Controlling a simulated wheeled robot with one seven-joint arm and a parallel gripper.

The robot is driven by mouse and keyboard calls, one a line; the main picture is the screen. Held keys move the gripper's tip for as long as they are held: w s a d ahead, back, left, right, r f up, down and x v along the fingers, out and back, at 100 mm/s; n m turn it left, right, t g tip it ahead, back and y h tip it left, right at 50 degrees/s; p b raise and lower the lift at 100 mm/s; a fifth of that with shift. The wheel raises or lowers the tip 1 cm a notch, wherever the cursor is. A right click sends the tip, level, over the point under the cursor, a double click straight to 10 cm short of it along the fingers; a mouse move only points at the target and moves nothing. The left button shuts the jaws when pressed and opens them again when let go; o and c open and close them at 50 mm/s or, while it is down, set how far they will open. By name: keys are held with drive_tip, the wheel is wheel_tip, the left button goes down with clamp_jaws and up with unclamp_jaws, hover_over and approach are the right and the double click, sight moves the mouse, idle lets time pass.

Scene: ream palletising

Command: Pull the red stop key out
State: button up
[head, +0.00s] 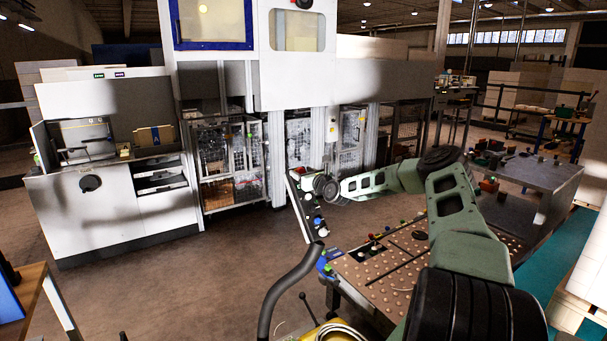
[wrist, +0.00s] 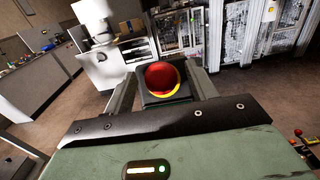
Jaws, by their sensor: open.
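The red stop key (wrist: 162,77) is a round red mushroom button with a yellow ring, on a dark square base, in the middle of the wrist view. My gripper (wrist: 161,69) is open, with one finger to the left of the key and one to the right. A gap shows on each side, and I see no contact. In the head view my gripper (head: 315,184) is at the upper part of a slanted control panel (head: 304,213) with several coloured buttons. I cannot make out the stop key there.
A pegged work table (head: 375,284) with knobs stands below my arm. A grey bench (head: 535,178) with small items is at the right. A large white machine (head: 115,208) with caged bays stands behind. The floor (head: 190,285) at the left is clear.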

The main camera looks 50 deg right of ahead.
clamp_jaws()
drive_tip(key=shift+s, duration=0.1)
drive_tip(key=shift+s+r+b, duration=0.15)
drive_tip(key=shift+s+b, duration=0.15)
drive_tip(key=shift+b, duration=0.55)
drive_tip(key=shift+a+r, duration=0.1)
drive_tip(key=shift+r, duration=0.1)
unclamp_jaws()
drive_tip(key=shift+s, duration=0.1)
drive_tip(key=b+v, duration=0.2)
drive_tip(key=v, duration=1.5)
drive_tip(key=shift+s, duration=0.2)
